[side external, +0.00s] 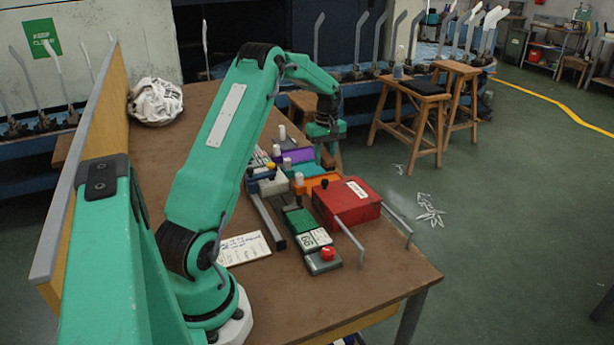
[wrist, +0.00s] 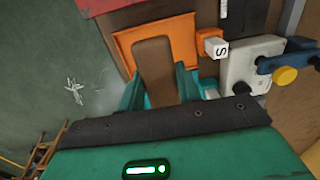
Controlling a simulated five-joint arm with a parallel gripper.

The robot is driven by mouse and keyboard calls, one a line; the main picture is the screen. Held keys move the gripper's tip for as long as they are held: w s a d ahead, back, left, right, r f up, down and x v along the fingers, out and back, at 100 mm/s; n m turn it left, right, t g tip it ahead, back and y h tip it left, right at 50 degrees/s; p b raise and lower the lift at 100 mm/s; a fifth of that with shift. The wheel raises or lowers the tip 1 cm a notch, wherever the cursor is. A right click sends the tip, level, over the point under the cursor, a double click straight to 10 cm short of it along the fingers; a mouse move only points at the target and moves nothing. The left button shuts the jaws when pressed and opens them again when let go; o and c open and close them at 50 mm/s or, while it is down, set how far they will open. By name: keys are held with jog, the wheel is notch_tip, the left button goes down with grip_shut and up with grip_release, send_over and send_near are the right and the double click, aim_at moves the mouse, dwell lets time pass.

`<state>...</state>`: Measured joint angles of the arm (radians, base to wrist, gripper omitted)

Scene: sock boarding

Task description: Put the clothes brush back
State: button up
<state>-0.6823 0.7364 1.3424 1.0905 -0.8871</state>
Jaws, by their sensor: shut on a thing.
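My gripper (side external: 327,147) is over the row of coloured trays on the bench in the side view. In the wrist view its green fingers (wrist: 160,90) are shut on a brown, round-cornered block, which looks like the clothes brush (wrist: 153,62). The brush overlaps the orange tray (wrist: 191,36) in that view; I cannot tell whether it touches the tray. The orange tray also shows in the side view (side external: 321,183), below my gripper. I cannot make out the brush there.
A red box (side external: 347,201) stands beside the orange tray, with metal rails in front. Purple (side external: 294,156) and teal trays lie behind. A grey unit with a yellow knob (wrist: 284,75) is close by. A red button (side external: 327,254) and paper card (side external: 244,248) lie nearer.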

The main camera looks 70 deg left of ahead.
aim_at(324, 154)
jog(key=shift+f, duration=1.5)
jog(key=shift+f, duration=0.1)
jog(key=shift+f, duration=1.9)
jog(key=o, duration=1)
jog(key=shift+c, duration=0.2)
jog(key=r, duration=1.2)
jog(key=shift+a, duration=0.3)
